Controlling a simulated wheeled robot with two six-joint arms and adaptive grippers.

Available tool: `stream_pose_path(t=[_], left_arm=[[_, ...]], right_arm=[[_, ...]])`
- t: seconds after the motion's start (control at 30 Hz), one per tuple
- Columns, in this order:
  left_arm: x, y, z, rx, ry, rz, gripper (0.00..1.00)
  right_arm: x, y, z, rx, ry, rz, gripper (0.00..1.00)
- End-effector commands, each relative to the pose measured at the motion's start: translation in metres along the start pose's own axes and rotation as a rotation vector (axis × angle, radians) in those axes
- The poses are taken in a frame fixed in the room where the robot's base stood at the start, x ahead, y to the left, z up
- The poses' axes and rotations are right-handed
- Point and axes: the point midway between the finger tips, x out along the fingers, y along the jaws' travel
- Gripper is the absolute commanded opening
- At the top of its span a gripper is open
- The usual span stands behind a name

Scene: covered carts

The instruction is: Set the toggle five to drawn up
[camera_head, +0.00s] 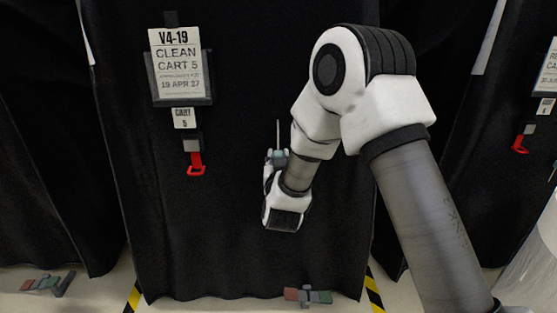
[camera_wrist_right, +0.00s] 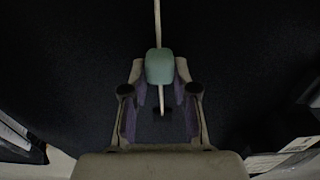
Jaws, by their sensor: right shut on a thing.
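Toggle five is a small teal cord lock (camera_head: 278,153) on a thin pale cord (camera_head: 278,132) in front of the black cover of cart 5 (camera_head: 220,235). My right gripper (camera_head: 273,162) is at the toggle, partly hidden by its own arm. In the right wrist view, the teal toggle (camera_wrist_right: 160,66) sits between the fingertips of the gripper (camera_wrist_right: 160,74), which is shut on it. The cord (camera_wrist_right: 157,22) runs above the toggle, and a short piece shows below it. My left gripper is not in view.
A sign reading "CLEAN CART 5" (camera_head: 181,72) hangs at upper left, with a red buckle (camera_head: 196,165) below. Other black-covered carts stand either side. Coloured caster pedals (camera_head: 307,296) and yellow-black floor tape (camera_head: 374,291) lie low by the cover's hem.

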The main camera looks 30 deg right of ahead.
Motion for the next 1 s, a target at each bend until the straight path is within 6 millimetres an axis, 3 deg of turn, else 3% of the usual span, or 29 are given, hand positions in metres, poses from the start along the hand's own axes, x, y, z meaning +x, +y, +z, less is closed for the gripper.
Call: stream_pose_path(t=[0.03,0.37,0.4,0.47,0.8,1.0], left_arm=[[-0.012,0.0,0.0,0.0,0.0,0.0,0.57],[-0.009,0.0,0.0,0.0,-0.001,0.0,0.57],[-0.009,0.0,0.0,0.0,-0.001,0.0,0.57],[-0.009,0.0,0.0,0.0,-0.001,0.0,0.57],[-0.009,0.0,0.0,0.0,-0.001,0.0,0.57],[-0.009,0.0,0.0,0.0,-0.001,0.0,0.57]], right_arm=[[0.0,0.0,-0.013,0.001,0.002,0.0,0.0],[0.0,0.0,-0.011,0.001,0.003,0.001,0.0],[0.0,0.0,-0.011,0.001,0.003,0.001,0.35],[0.0,0.0,-0.011,0.001,0.003,0.0,0.54],[-0.002,0.0,-0.011,0.0,0.002,0.0,0.54],[-0.035,-0.001,-0.011,-0.004,0.001,-0.003,0.54]])
